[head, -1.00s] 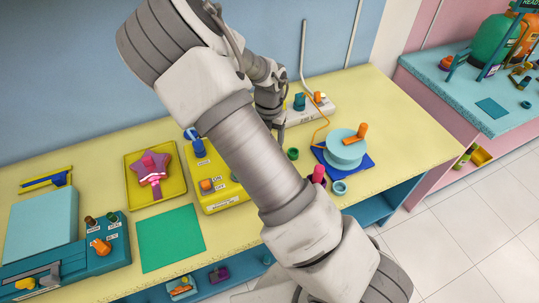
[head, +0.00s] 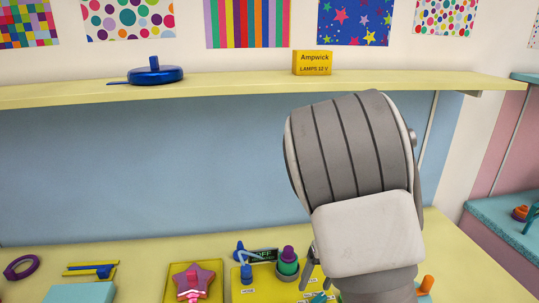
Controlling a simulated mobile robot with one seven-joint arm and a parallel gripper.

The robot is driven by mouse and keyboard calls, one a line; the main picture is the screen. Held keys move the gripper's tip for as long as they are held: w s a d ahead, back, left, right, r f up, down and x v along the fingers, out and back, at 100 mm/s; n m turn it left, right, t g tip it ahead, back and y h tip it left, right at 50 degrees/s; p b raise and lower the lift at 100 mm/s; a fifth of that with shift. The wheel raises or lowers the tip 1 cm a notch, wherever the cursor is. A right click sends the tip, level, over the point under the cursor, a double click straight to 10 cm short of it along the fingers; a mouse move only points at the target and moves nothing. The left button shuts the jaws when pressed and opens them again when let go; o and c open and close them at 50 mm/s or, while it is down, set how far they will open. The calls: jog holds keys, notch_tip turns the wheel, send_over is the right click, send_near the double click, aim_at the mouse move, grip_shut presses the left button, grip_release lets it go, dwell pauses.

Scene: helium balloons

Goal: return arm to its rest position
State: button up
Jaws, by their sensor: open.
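My arm (head: 358,190) rises in the right middle of the head view, with its bulky ribbed joint in front of the blue wall. My gripper (head: 311,266) is mostly hidden behind the arm. Only a small dark grey part of it shows at the arm's left edge, above the yellow station. It is open, and I see nothing held in it.
A yellow tray (head: 217,268) holds a pink star (head: 194,282). Beside it is the yellow station (head: 242,292) with an OFF sign (head: 263,253) and a green-purple knob (head: 288,261). The shelf (head: 230,82) above bears a blue round object (head: 156,74) and a lamp box (head: 312,63).

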jog(key=s+r+n+t+b, duration=0.1)
jog(key=s+r+n, duration=0.4)
jog(key=n, duration=0.6)
jog(key=s+d+r+n+t+h+b, duration=0.1)
jog(key=s+r+n, duration=0.4)
jog(key=n, duration=0.6)
jog(key=s+d+r+n+t+h+b, duration=0.1)
jog(key=s+r+n+t+b, duration=0.2)
jog(key=s+n, duration=0.6)
notch_tip(320, 180, up, 2)
jog(key=n, duration=0.3)
jog(key=shift+d, duration=0.25)
